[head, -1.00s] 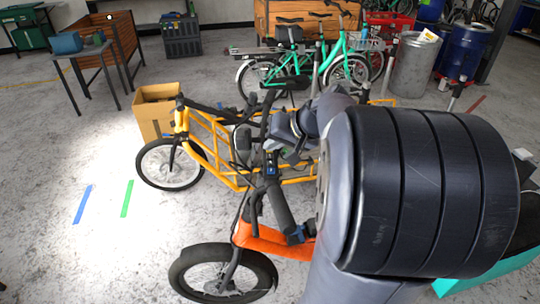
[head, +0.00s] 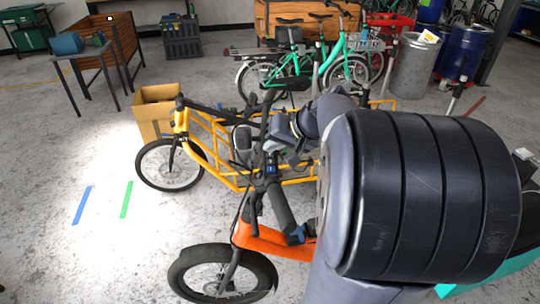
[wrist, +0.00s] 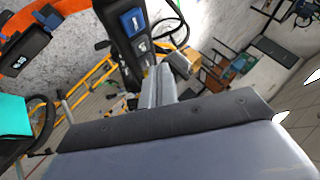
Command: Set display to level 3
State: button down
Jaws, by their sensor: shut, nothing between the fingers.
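A dark control unit with a blue patch (wrist: 133,22) and small pale marks runs down from the top of the wrist view. In the head view it shows as a small dark unit with blue (head: 270,167) on the handlebar of the orange bike (head: 262,240). My gripper (wrist: 160,70) is shut and empty, its fingertips close beside the unit's lower end in the wrist view. I cannot tell whether they touch it. In the head view my arm hides part of the bike, and the fingertips are hard to make out. The level shown is not readable.
A yellow cargo bike (head: 210,142) stands just behind the orange one. A cardboard box (head: 155,112) stands by its front wheel. A black box with white marking (wrist: 22,55) sits by the orange frame. The floor at left is clear, with blue and green tape strips.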

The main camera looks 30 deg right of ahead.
aim_at(272, 155)
jog(key=shift+f+b, duration=0.4)
jog(key=shift+b, duration=0.1)
dwell(0.5)
jog(key=shift+r, duration=0.1)
dwell(0.3)
jog(key=shift+r+p, duration=0.55)
jog(key=shift+r, duration=0.2)
notch_tip(272, 155, up, 5)
jog(key=p, duration=0.3)
jog(key=shift+w+p, duration=0.15)
jog(key=shift+p, duration=0.15)
jog(key=shift+a, duration=0.1)
dwell(0.5)
